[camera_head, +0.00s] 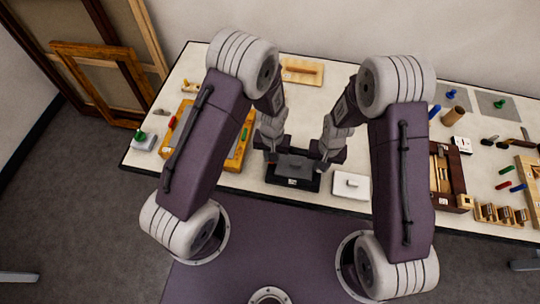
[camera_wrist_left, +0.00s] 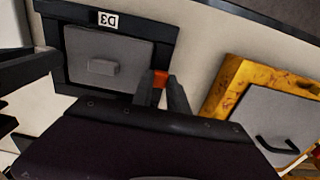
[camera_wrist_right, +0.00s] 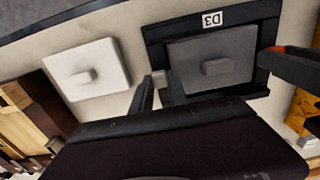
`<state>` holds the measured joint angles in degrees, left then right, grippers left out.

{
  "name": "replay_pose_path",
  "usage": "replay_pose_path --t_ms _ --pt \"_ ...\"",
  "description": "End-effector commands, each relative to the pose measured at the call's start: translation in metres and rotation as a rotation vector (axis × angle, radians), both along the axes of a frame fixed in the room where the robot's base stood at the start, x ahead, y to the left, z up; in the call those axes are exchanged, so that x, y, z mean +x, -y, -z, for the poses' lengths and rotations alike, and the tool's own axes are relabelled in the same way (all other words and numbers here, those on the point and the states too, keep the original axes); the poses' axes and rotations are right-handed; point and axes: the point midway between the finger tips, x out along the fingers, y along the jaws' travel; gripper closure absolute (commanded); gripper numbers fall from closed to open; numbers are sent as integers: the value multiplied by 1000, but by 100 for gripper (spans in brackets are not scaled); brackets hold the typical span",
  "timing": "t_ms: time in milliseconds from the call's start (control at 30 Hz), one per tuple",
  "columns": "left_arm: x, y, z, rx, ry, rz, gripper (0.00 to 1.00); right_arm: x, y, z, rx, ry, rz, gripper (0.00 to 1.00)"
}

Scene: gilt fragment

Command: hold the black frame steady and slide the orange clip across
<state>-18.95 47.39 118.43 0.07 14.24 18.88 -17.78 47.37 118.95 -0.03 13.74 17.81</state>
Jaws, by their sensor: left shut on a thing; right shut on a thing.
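The black frame (camera_head: 291,183) lies on the table below my grippers. It holds a grey panel with a small knob and bears a D3 label; it also shows in the left wrist view (camera_wrist_left: 52,62) and right wrist view (camera_wrist_right: 155,35). The orange clip (camera_wrist_left: 160,78) is at the frame's edge, between the fingers of my left gripper (camera_wrist_left: 163,88), which is shut on it. Its orange also shows in the right wrist view (camera_wrist_right: 277,49). My right gripper (camera_wrist_right: 158,84) is shut on the opposite edge of the frame. In the head view the clip is hidden.
A white block with a knob (camera_head: 350,186) lies close right of the frame. A yellow wooden case with a grey panel (camera_wrist_left: 228,85) lies on the other side. A dark wooden box (camera_head: 464,178) and several small tools stand further right. A wooden tray (camera_head: 302,71) lies behind.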

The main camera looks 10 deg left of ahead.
Motion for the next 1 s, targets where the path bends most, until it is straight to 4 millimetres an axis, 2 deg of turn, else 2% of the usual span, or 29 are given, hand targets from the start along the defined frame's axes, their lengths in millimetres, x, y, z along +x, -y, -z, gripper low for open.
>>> replay_pose_path --t_ms 100,333,367,400,433,767,867,1000 --pt "0 14 0 -1 2 3 100 0 0 0 1 1 0 100" --pt "0 14 0 -1 2 1 100 0 -1 0 1 2 0 100" --pt "0 14 0 -1 2 1 75 0 0 0 1 1 0 100" --pt "0 14 0 -1 1 0 64 0 0 0 1 1 0 100" --pt "0 14 0 -1 2 1 58 0 0 0 1 1 0 100" --pt "1 14 -3 -1 2 0 58 1 0 0 1 1 0 100" --pt "2 15 -16 -2 5 0 58 0 0 0 1 1 0 100" --pt "2 15 -52 -3 8 0 58 0 0 0 1 1 0 100"
